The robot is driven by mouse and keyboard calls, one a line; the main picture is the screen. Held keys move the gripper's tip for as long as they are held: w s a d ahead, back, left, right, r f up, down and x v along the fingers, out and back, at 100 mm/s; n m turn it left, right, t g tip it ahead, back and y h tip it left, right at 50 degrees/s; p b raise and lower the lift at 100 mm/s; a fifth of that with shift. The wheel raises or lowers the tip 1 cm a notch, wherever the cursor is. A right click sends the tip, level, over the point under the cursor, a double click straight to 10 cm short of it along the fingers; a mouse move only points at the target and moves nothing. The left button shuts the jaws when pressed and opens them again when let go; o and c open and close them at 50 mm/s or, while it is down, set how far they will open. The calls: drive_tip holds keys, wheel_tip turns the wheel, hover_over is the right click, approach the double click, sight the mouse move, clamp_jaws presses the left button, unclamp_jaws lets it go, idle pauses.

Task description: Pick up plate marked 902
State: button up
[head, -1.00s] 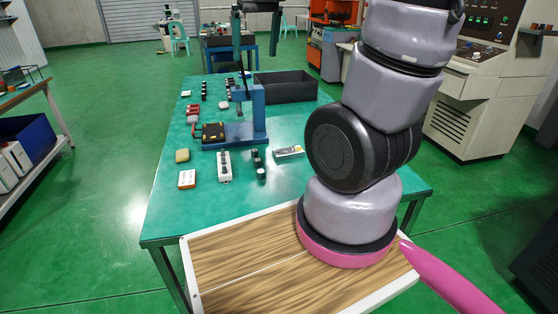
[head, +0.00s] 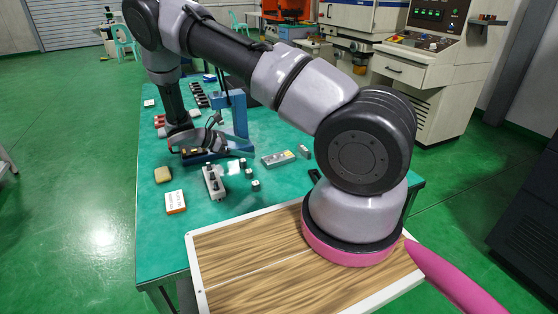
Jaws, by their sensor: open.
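No marking 902 is readable at this size, so I cannot tell which piece is the plate. My gripper (head: 195,150) is open and points down at the base of the blue press-like stand (head: 236,125). It covers most of the dark block with yellow spots on that base, leaving a little of the block visible between and below the fingers. I cannot tell whether the fingers touch anything.
A tan block (head: 163,175), a grey socket strip (head: 213,183), small dark-and-white cubes (head: 249,173) and a grey box with a yellow spot (head: 278,159) lie around the stand. Small red parts (head: 159,120) and rows of black parts (head: 200,97) lie beyond. The near left table is clear.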

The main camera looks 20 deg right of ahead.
sight(270, 159)
wheel_tip(270, 159, down, 4)
drive_tip(key=shift+w+a+r+n+t+h, duration=0.1)
drive_tip(key=shift+r+n+t+h, duration=0.15)
drive_tip(key=shift+n+t+h, duration=0.5)
drive_tip(key=shift+f+n, duration=0.3)
drive_tip(key=shift+n, duration=0.05)
drive_tip(key=x, duration=1)
drive_tip(key=shift+d+f, duration=0.3)
drive_tip(key=shift+f, duration=0.1)
clamp_jaws()
